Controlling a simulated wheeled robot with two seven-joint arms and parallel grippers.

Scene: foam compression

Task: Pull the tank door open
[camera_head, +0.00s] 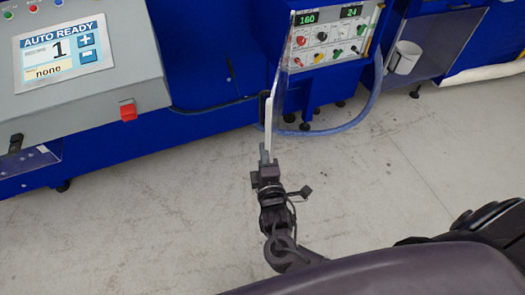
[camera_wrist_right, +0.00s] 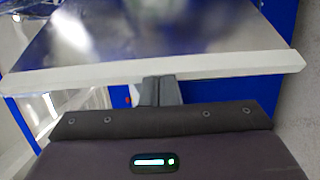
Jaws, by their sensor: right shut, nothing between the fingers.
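The tank door is a clear, glossy panel with a white edge strip (camera_head: 269,115). In the head view it is nearly edge-on and stands out from the blue machine towards me. In the right wrist view its white edge (camera_wrist_right: 215,69) crosses the picture, with the shiny panel (camera_wrist_right: 160,40) beyond. My right gripper (camera_head: 265,153) is at the near lower end of the door. Its fingers (camera_wrist_right: 160,86) are shut and empty, close to the white edge; I cannot tell whether they touch. My left gripper is out of view.
A blue machine with a control box (camera_head: 328,40) stands behind the door, with a blue hose (camera_head: 340,126) curving beside it. A grey console (camera_head: 90,75) with a screen is at left. A white cup (camera_head: 404,57) sits at upper right. The floor (camera_head: 400,170) is clear.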

